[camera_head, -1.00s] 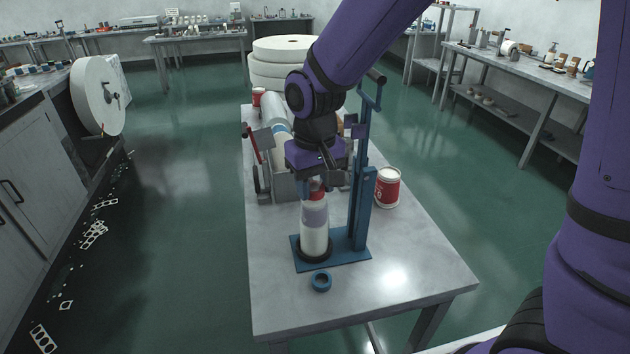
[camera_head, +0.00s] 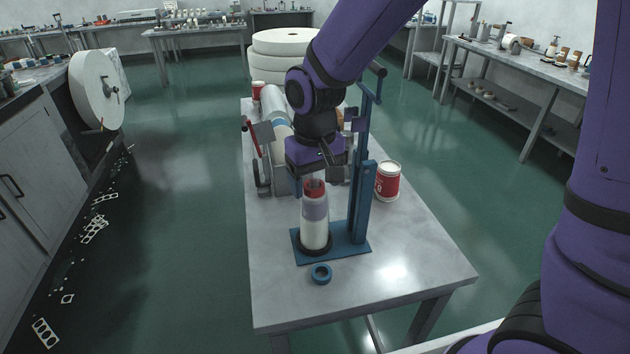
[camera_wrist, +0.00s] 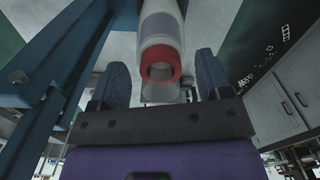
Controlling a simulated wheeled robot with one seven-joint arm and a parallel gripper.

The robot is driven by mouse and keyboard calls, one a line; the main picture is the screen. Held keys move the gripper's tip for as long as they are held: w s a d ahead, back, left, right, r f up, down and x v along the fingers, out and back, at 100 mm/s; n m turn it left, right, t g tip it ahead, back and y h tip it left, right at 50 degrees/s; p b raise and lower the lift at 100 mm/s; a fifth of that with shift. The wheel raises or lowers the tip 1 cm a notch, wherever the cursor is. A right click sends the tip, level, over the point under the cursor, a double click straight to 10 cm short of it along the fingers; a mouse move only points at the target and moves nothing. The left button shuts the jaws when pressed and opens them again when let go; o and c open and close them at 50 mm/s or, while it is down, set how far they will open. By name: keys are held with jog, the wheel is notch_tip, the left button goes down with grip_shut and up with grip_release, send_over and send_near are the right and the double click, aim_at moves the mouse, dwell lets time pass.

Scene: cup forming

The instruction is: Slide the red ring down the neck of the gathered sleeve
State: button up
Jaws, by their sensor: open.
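The white sleeve (camera_head: 316,232) with a grey-violet band stands upright in a black collar on a blue stand. Its gathered neck points up. The red ring (camera_head: 314,190) sits around the neck, just above the sleeve's shoulder; in the wrist view the red ring (camera_wrist: 160,64) shows a round opening at its end. My gripper (camera_wrist: 162,68) is open, with one blue finger on each side of the ring and a visible gap to it. In the head view my gripper (camera_head: 315,180) is right above the sleeve, its fingers partly hidden.
The blue stand's post (camera_head: 361,205) rises close to the right of the sleeve. A blue ring (camera_head: 320,273) lies on the table (camera_head: 410,265) in front. A red-and-white can (camera_head: 387,182) stands to the right. A roller machine (camera_head: 268,165) is behind. The front right of the table is clear.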

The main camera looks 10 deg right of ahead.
aim_at(315, 179)
notch_tip(315, 179, up, 10)
jog(key=shift+r, duration=0.15)
dwell(0.3)
